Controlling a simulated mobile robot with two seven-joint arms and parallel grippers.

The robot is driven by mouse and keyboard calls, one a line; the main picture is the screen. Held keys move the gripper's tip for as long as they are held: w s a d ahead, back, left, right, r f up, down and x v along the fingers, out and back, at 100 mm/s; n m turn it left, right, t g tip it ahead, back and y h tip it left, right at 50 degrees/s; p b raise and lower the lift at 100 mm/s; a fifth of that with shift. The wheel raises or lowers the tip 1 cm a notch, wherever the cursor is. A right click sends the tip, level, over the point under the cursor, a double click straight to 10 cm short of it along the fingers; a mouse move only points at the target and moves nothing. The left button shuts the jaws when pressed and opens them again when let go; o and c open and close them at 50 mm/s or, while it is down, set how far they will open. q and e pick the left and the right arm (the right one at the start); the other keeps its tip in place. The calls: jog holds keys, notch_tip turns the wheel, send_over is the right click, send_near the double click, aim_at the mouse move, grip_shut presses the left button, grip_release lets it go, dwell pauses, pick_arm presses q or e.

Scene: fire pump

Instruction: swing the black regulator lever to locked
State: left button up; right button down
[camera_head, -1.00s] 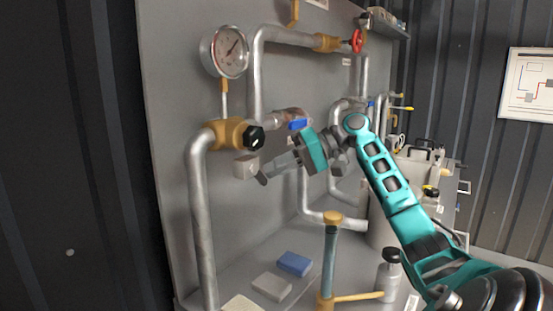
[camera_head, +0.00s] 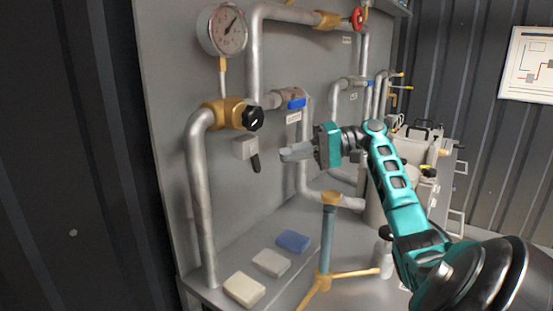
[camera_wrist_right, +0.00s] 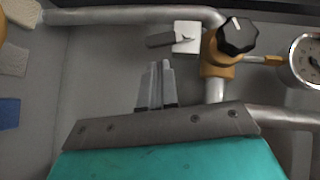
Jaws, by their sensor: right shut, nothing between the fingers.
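The black lever (camera_head: 255,162) hangs downward from a small pale box (camera_head: 244,148) on the grey panel, below the brass valve. It also shows in the right wrist view (camera_wrist_right: 160,40), sticking out from the pale box (camera_wrist_right: 187,37). My right gripper (camera_head: 284,153) is just right of the lever in the head view, with a visible gap between them. Its fingers (camera_wrist_right: 158,66) are shut and empty, and point toward the panel near the lever in the wrist view. My left gripper is not in view.
A brass valve with a black knob (camera_head: 253,118) and a pressure gauge (camera_head: 227,30) sit above the lever. A blue-handled valve (camera_head: 296,104) is on the pipe to the right. Several blocks, including a blue one (camera_head: 293,241), and a brass-topped stand (camera_head: 331,199) are below.

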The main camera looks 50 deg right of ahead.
jog(key=v, duration=0.8)
jog(key=shift+s+d+b, duration=0.25)
jog(key=shift+b, duration=0.15)
